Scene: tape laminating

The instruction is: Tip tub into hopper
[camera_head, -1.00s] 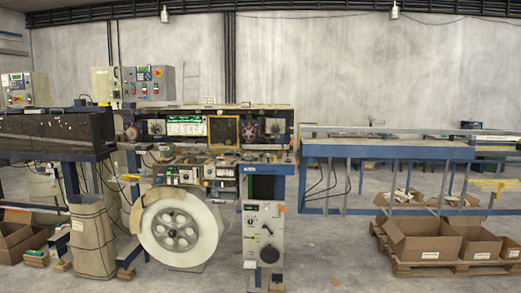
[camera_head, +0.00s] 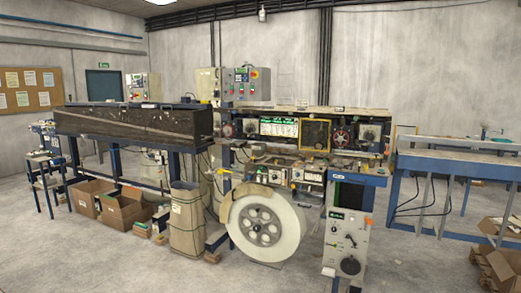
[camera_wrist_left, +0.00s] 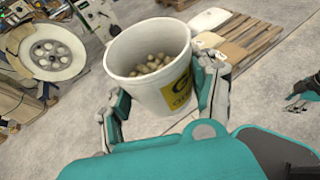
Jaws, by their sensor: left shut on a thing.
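A white tub (camera_wrist_left: 147,66) with a yellow label shows in the left wrist view, with several small beige pieces (camera_wrist_left: 152,64) inside. My left gripper (camera_wrist_left: 160,98) is shut on the tub, its fingers on either side of the wall. The tub is slightly tilted in this view and its mouth is open. Part of what looks like my right gripper (camera_wrist_left: 300,97) shows at the right edge; its jaws are too unclear to judge. Neither gripper shows in the head view. I cannot pick out a hopper for certain.
The machine line holds a long dark trough (camera_head: 130,122), a central panel unit with a large white reel (camera_head: 290,232) and a blue-framed table (camera_head: 455,163). A paper sack (camera_head: 186,222) and cardboard boxes (camera_head: 123,208) stand on the floor. A wooden pallet (camera_wrist_left: 250,35) lies beyond the tub.

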